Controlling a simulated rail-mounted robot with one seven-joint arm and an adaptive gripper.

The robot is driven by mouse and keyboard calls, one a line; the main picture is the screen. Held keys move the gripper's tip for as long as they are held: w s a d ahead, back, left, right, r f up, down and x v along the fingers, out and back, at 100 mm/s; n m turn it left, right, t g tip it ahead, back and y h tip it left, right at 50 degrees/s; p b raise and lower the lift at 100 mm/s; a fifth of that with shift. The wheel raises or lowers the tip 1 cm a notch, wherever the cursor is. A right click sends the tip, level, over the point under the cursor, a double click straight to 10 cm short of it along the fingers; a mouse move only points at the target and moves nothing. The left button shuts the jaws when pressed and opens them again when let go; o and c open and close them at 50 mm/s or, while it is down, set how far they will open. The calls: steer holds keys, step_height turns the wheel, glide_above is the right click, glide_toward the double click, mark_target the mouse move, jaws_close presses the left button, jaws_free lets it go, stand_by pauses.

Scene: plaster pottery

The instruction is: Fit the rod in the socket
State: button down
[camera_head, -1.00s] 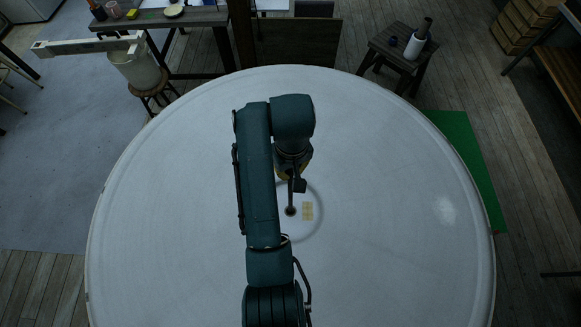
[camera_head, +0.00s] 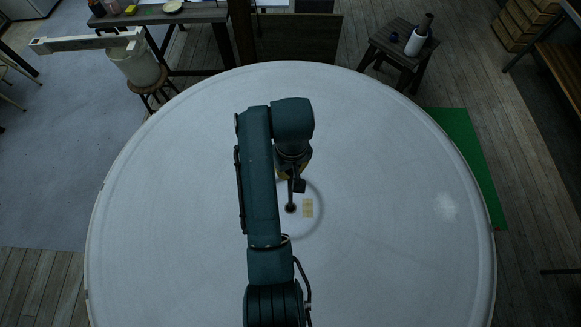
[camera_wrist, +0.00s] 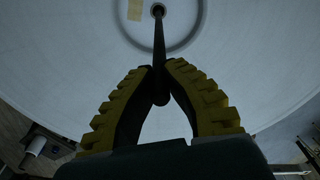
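A dark thin rod (camera_wrist: 159,40) is held between the fingertips of my gripper (camera_wrist: 163,66) in the wrist view. The gripper has yellow ridged fingers and is shut on the rod near the rod's thick near end. The rod's far end meets the socket (camera_wrist: 158,7), a small dark hole with a pale rim. I cannot tell how deep the rod sits in it. In the head view the rod (camera_head: 291,192) runs down from below my wrist to the dark socket spot (camera_head: 290,208). My arm hides most of the gripper there.
The socket lies near the middle of a large round white table (camera_head: 400,200), otherwise clear. A yellowish tape patch (camera_head: 307,208) lies just right of the socket. A stool (camera_head: 398,58) with a white bottle, a bucket (camera_head: 138,66) and a workbench (camera_head: 165,17) stand beyond the table.

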mark_target(290, 181)
steer(key=shift+f+b, duration=1.2)
steer(key=shift+f, duration=2.25)
steer(key=c, duration=1.2)
jaws_free()
steer(key=shift+o, duration=0.2)
steer(key=shift+f, duration=0.1)
step_height(290, 181, up, 12)
steer(key=shift+s+d+r, duration=0.1)
steer(key=shift+d, duration=0.05)
